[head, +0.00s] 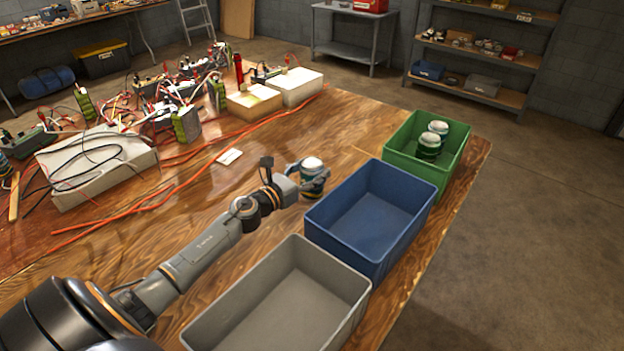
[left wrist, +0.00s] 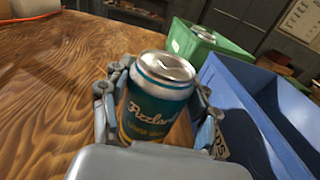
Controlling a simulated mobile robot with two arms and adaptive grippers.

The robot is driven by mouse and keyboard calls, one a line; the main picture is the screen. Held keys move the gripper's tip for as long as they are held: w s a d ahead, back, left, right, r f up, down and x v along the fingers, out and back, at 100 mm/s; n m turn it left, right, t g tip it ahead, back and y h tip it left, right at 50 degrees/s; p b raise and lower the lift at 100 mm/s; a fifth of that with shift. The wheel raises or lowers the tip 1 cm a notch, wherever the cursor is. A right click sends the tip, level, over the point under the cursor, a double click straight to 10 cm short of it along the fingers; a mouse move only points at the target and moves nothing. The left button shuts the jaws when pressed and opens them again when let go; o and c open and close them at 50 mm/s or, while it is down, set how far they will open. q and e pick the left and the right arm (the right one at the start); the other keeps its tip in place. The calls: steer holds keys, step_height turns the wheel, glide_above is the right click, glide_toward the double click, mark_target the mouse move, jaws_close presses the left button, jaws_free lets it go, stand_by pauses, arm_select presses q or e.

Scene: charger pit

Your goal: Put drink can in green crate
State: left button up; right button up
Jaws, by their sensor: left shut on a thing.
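A teal drink can (left wrist: 157,98) with a silver top stands upright between the fingers of my left gripper (left wrist: 160,122). In the head view the can (head: 312,168) is at the end of my left arm, and my left gripper (head: 312,186) is shut on it, left of the blue crate. The green crate (head: 408,167) stands at the table's far right and holds two cans (head: 429,146). In the left wrist view the green crate (left wrist: 220,42) is beyond the held can. My right gripper is not in view.
A blue crate (head: 345,247) stands between the green crate and an empty grey crate (head: 232,315) in front. Wired devices, orange cables and white boxes (head: 75,185) crowd the table's left and back. A small white card (head: 229,156) lies on bare wood.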

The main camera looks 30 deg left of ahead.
arm_select(q)
steer(key=shift+f, duration=0.7)
steer(key=shift+f, duration=0.2)
steer(key=o, duration=1.5)
